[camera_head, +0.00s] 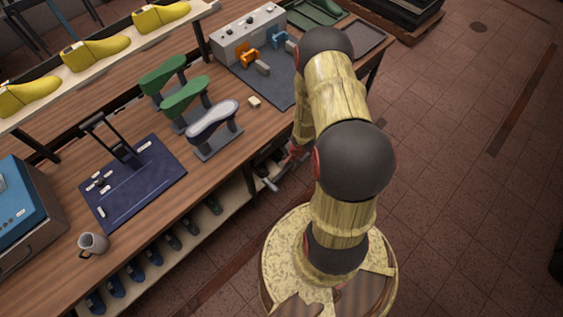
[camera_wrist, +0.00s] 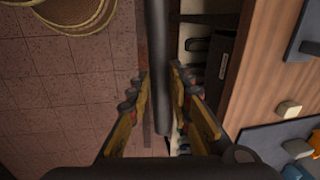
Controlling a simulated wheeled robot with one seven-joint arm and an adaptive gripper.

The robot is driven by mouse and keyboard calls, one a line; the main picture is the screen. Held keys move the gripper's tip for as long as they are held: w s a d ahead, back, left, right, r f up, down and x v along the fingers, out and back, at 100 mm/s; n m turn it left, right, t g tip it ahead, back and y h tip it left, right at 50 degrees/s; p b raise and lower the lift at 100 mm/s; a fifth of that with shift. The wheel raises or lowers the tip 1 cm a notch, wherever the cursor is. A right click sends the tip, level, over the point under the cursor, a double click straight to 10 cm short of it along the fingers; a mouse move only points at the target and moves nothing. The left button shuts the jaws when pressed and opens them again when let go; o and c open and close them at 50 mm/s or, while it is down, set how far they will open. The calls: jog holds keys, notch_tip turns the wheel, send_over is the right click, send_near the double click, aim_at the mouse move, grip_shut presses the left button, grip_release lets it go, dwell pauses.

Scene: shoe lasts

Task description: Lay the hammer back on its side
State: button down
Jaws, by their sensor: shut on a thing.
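My gripper (camera_wrist: 160,78) is shut on the hammer (camera_wrist: 157,35). In the wrist view the hammer shows as a long dark grey bar running between the two fingers and out of the top of the picture. Its head cannot be made out clearly. In the head view my gripper (camera_head: 297,154) is partly hidden behind my arm, just off the bench's front edge. A grey end of the hammer (camera_head: 270,184) sticks out to its lower left, over the floor side and clear of the bench top.
The wooden bench (camera_head: 160,217) carries green lasts (camera_head: 185,97), a white-soled last (camera_head: 213,118), a small pale block (camera_head: 254,102), a dark blue mat (camera_head: 165,185) and a grey mat (camera_head: 275,90) with orange and blue clamps. Bare wood lies along the front edge. Shoes fill the shelf below.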

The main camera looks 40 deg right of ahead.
jog(key=shift+s+d+m+g, duration=0.3)
jog(key=shift+s+d+g, duration=0.5)
jog(key=shift+s, duration=0.15)
jog(key=shift+g, duration=0.3)
